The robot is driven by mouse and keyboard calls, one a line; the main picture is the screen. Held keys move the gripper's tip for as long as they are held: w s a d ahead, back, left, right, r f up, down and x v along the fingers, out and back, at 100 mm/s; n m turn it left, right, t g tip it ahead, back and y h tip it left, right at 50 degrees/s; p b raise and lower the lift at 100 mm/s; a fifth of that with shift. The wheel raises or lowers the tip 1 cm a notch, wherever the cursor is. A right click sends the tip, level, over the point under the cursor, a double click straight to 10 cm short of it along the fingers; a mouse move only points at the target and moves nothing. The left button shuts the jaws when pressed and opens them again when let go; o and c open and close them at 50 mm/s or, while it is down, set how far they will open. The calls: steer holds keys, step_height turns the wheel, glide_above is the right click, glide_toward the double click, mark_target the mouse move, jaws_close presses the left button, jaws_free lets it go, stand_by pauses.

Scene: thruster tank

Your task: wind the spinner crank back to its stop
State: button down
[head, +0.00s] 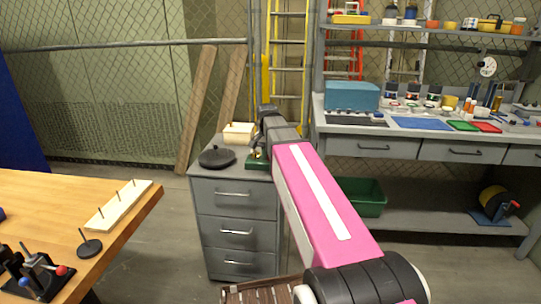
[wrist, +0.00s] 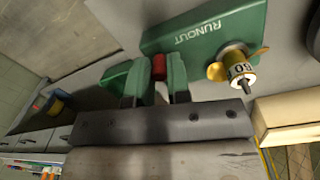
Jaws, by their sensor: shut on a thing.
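The green spinner unit (head: 258,161) sits on top of the grey drawer cabinet, mostly hidden behind my arm in the head view. In the wrist view its green body (wrist: 205,32) carries the word RUNOUT and a brass-winged spinner with a white and yellow numbered drum (wrist: 237,66). A small red crank knob (wrist: 159,66) shows between the fingertips of my gripper (wrist: 156,82). My gripper is shut on this knob, with a finger on each side. The crank's arm and its stop are hidden or cannot be made out.
The grey drawer cabinet (head: 234,225) also bears a black disc (head: 217,157) and a pale block with pegs (head: 239,132). A wooden table (head: 120,215) stands at left, a workbench (head: 370,147) at right. A green bin (head: 366,197) is on the bench's lower shelf.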

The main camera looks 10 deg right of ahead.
mark_target(266, 162)
steer(key=shift+w+a+m, duration=0.1)
steer(key=shift+a+m, duration=0.15)
steer(key=shift+m, duration=0.85)
steer(key=c, duration=1.1)
jaws_free()
steer(key=r, duration=1.1)
steer(key=shift+w+a, duration=0.15)
steer(key=shift+a, duration=0.05)
steer(key=shift+f, duration=0.1)
